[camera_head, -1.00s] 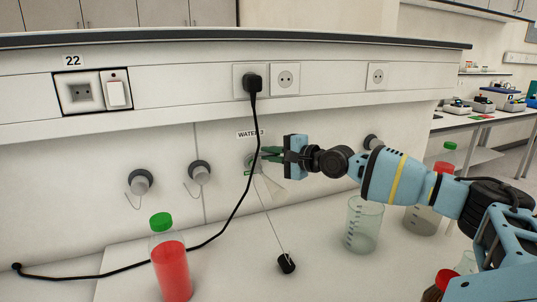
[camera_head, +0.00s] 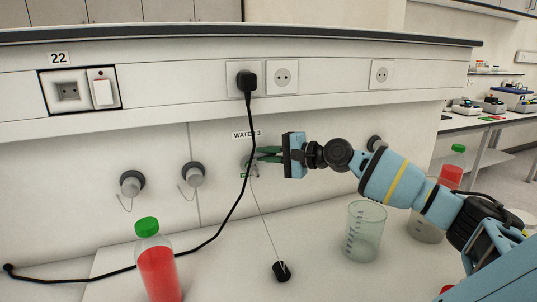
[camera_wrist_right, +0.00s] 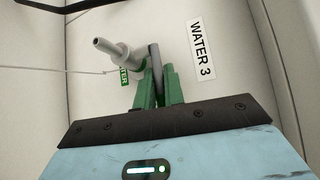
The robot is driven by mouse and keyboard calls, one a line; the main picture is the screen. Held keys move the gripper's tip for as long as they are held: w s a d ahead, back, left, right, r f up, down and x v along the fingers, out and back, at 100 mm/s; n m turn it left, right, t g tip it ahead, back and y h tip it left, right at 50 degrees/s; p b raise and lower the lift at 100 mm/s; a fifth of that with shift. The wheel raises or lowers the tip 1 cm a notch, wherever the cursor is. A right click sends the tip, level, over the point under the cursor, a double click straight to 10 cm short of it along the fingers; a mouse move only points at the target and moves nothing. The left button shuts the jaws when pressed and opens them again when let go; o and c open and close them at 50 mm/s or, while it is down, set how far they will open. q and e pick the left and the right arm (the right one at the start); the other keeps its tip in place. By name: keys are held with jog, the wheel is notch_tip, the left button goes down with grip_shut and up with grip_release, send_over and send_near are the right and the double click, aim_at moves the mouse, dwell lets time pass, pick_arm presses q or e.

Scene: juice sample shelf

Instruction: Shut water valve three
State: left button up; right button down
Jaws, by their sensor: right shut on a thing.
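Water valve three is on the white wall panel under the "WATER 3" label (camera_head: 247,134). Its grey nozzle and body (camera_wrist_right: 121,54) show in the right wrist view, with a small green "WATER" tag beside it. In the head view, the black cable and my gripper partly hide the valve. My right gripper (camera_head: 264,155) reaches it from the right. Its green fingers (camera_wrist_right: 160,88) are shut on the valve's grey handle (camera_wrist_right: 155,68), which stands between them. My left gripper is not in view.
A black plug cable (camera_head: 237,200) hangs just left of the valve. Two more wall outlets (camera_head: 131,184) (camera_head: 193,174) are further left. A red bottle (camera_head: 159,272), a beaker (camera_head: 366,232) and a black weight on a string (camera_head: 282,271) stand on the bench.

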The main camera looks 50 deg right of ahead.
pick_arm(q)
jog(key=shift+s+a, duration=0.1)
pick_arm(e)
jog(key=shift+r, duration=0.15)
jog(key=c, duration=1.5)
grip_release()
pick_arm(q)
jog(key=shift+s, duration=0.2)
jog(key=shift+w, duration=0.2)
pick_arm(e)
jog(key=shift+s+d, duration=0.1)
